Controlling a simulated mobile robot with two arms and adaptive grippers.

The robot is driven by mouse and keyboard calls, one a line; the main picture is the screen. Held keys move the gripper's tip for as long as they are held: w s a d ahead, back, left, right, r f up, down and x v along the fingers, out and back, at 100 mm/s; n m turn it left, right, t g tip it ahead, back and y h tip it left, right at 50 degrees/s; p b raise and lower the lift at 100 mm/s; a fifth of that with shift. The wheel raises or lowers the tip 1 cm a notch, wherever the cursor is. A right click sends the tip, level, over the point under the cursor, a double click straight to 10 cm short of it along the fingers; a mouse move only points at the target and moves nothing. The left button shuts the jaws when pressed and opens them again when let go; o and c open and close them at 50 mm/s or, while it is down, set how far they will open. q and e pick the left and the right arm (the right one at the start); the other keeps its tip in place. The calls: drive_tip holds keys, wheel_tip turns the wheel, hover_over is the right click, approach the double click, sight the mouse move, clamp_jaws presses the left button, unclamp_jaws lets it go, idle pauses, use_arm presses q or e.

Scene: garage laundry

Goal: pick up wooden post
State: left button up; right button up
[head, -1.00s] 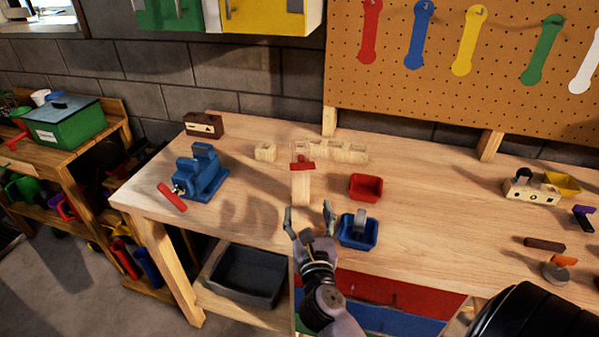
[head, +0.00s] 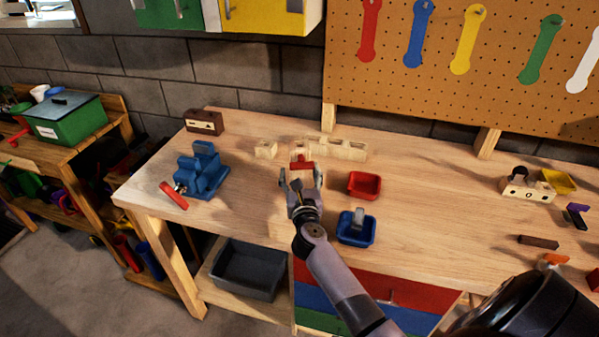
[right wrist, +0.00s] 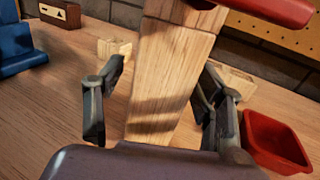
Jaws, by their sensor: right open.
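The wooden post (right wrist: 168,75) stands upright on the workbench in the right wrist view, with a red piece (right wrist: 275,8) at its top. In the head view the red piece (head: 302,164) shows just beyond my right gripper (head: 301,180), and most of the post is hidden behind the gripper. My right gripper is open, with one finger on each side of the post. The right wrist view shows gaps between the fingers and the post. My left gripper is not in view.
Several pale wooden blocks (head: 343,149) stand behind the post. A red bin (head: 364,186) and a blue bin (head: 356,230) are to the right. A blue vise (head: 203,172) is to the left. The bench between vise and post is clear.

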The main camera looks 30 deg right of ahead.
drive_tip(key=shift+w+r, duration=0.1)
drive_tip(key=c, duration=1.5)
